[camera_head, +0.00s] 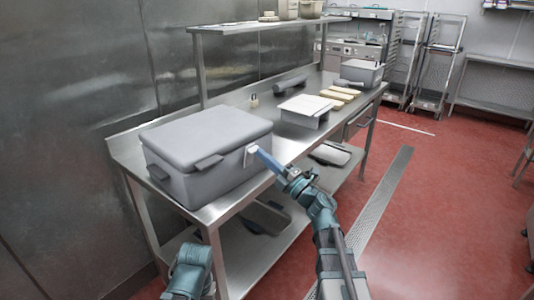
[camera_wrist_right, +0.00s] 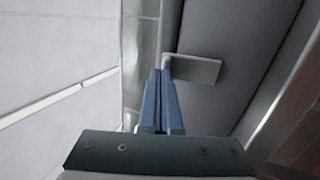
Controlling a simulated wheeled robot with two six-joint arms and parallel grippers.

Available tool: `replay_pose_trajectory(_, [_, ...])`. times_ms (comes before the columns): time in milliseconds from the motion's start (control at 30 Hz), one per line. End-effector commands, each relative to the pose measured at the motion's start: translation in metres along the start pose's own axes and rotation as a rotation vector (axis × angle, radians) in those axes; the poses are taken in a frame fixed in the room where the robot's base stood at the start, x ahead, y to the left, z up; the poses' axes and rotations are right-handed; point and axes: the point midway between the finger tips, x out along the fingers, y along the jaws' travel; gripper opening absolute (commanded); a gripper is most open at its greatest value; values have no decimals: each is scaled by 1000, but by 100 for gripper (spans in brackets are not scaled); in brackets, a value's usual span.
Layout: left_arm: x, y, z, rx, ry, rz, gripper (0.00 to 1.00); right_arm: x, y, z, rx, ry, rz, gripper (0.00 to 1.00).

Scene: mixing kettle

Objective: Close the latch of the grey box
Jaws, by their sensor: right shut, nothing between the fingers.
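The grey box (camera_head: 205,148) stands on the steel table at the left, its lid down. A pale latch (camera_head: 250,156) is on its right-hand end, just at the fingertips of my right gripper (camera_head: 259,153). In the right wrist view the latch (camera_wrist_right: 192,69) is a flat tab standing out from the grey box (camera_wrist_right: 240,40). My right gripper (camera_wrist_right: 162,75) is shut with nothing between its blue fingers, its tips beside the latch's left end; whether they touch it I cannot tell. My left arm shows at the bottom, but its gripper is not in view.
The steel table (camera_head: 226,206) has an upper shelf (camera_head: 270,25) at the back. Trays lie on the lower shelf. The red floor to the right is open.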

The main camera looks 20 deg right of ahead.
Motion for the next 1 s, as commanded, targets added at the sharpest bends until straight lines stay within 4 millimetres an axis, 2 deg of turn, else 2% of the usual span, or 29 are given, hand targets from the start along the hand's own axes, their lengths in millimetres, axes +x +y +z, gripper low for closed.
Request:
replay_pose_trajectory(400, [-12,-1,1,0,0,0,0,17,8,0,0,0,1,0])
replay_pose_trajectory(1000, [-14,-1,1,0,0,0,0,19,8,0,0,1,3,0])
